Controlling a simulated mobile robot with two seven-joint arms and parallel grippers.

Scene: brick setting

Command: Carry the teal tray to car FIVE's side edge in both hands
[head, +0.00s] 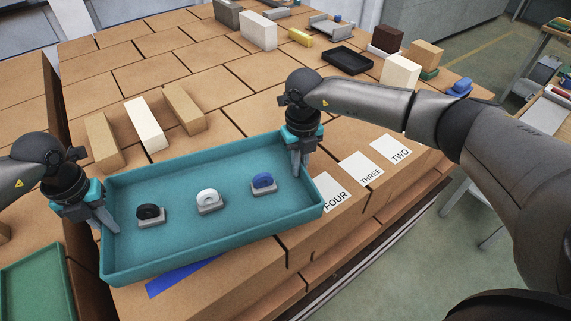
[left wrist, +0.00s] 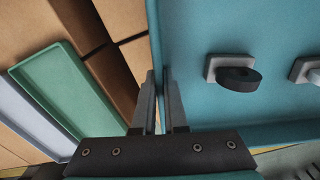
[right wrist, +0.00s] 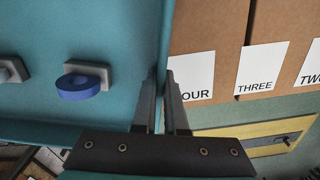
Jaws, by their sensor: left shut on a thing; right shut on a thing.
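The teal tray (head: 190,245) is a shallow rectangle at the near edge of the brick-patterned top. It carries a black ring piece (head: 150,213), a white ring piece (head: 209,201) and a blue ring piece (head: 263,182), each on a small grey base. My left gripper (head: 103,222) is shut on the tray's left wall, also seen in the left wrist view (left wrist: 160,105). My right gripper (head: 300,165) is shut on its right wall, also seen in the right wrist view (right wrist: 162,105). No label reading FIVE is visible.
Labels FOUR (head: 335,193), THREE (head: 366,169) and TWO (head: 397,149) lie along the near edge, right of the tray. A blue strip (head: 180,277) shows below the tray. Several blocks (head: 145,125) lie behind it. A green tray (head: 38,285) is at lower left.

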